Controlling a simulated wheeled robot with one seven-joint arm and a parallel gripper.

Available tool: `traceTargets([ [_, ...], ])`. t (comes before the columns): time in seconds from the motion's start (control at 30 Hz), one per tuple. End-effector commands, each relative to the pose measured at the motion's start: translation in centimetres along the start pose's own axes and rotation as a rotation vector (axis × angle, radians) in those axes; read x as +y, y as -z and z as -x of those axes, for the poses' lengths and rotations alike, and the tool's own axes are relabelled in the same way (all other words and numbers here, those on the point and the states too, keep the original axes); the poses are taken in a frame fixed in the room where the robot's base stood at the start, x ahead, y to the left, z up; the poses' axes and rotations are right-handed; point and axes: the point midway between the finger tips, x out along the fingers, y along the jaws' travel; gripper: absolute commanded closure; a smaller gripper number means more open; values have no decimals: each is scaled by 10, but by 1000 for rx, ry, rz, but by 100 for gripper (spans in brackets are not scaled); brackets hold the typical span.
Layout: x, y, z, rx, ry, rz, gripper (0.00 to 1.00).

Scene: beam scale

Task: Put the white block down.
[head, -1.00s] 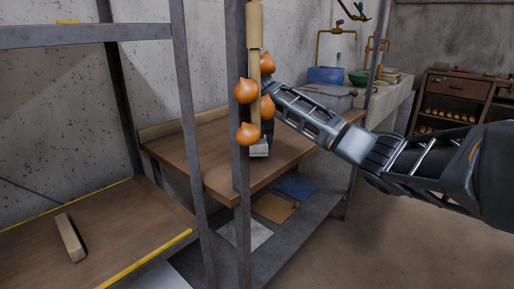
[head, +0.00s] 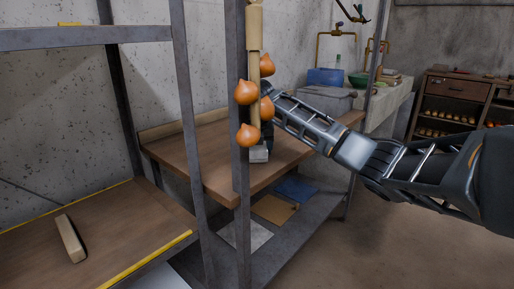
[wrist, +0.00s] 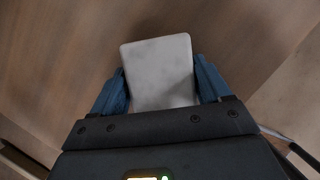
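The white block (head: 258,155) shows low behind the rack post in the head view, over the brown wooden shelf board (head: 215,180). In the wrist view the white block (wrist: 160,72) sits between the two blue fingers of my gripper (wrist: 162,85), one along each side. My gripper is shut on it. In the head view my gripper (head: 266,142) is partly hidden by the post and the onions. Whether the block's underside touches the board cannot be told.
Several onions (head: 246,92) hang on a pole close to my gripper, beside the grey metal post (head: 242,215). A pale wooden bar (head: 70,238) lies on the nearer board at left. The brown board has bare room left and right of the block.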

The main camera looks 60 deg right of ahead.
Motion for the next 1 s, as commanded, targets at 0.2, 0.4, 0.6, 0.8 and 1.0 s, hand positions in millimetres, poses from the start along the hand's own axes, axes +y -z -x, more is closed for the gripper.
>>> traceTargets([
  [0.2,-3,10,-14,23,10,-1,1],
  [0.4,-5,10,-14,25,12,-3,1],
  [0.6,-6,7,-9,24,15,-6,1],
  [0.8,-5,2,25,21,11,-5,1],
  [1.0,-3,0,60,15,8,-3,1],
])
